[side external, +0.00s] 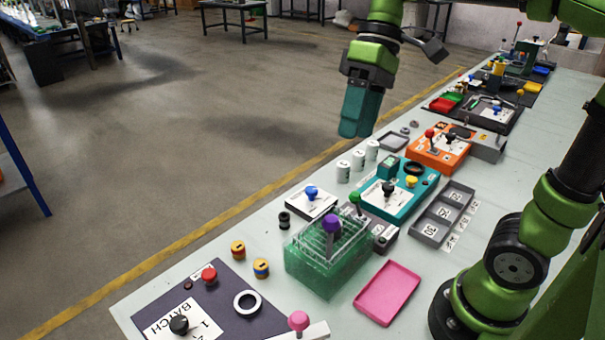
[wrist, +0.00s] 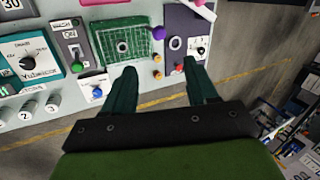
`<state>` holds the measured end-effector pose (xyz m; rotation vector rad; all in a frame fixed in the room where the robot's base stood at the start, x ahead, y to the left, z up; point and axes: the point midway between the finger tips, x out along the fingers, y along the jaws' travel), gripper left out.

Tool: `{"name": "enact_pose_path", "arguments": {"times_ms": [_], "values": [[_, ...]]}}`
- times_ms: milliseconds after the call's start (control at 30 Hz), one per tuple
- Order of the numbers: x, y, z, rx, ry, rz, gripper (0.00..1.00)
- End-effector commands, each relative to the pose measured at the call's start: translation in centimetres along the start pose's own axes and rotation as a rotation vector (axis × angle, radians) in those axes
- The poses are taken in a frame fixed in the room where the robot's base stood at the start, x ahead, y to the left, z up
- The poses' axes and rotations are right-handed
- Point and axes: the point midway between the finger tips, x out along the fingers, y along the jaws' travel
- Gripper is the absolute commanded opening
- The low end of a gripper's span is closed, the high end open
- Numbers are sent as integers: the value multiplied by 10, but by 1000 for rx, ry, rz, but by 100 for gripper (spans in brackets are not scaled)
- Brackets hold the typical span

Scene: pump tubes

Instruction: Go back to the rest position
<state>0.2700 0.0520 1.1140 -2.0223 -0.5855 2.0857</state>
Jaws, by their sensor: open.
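My gripper (side external: 358,132) hangs in the air beyond the far edge of the bench, high above the floor, in the side view. In the wrist view my gripper (wrist: 157,68) shows two dark teal fingers spread apart with nothing between them. It is open and touches nothing. The green see-through rack (side external: 330,266) stands on the bench, well apart from the gripper. The rack also shows at the top of the wrist view (wrist: 107,57). A purple ball (side external: 331,223) shows at the rack's top; how it is held is unclear.
The bench (side external: 225,214) holds a teal panel (side external: 412,205), an orange box (side external: 440,150), a grey compartment tray (side external: 443,213), a pink tray (side external: 388,293) and a dark mat (side external: 228,318). White cylinders (side external: 343,171) stand near the far edge. The air around the gripper is clear.

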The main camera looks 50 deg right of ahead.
Motion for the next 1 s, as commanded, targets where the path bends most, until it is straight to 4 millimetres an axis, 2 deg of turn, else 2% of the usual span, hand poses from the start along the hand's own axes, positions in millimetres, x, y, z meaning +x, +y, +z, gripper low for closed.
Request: {"name": "enact_pose_path", "arguments": {"times_ms": [400,467,567,800,1000], "values": [[-3,0,0,11,1,2,58],[-3,4,-3,34,17,18,58],[9,17,-9,102,63,65,58],[46,41,4,294,381,159,58],[67,47,25,377,640,149,58]]}}
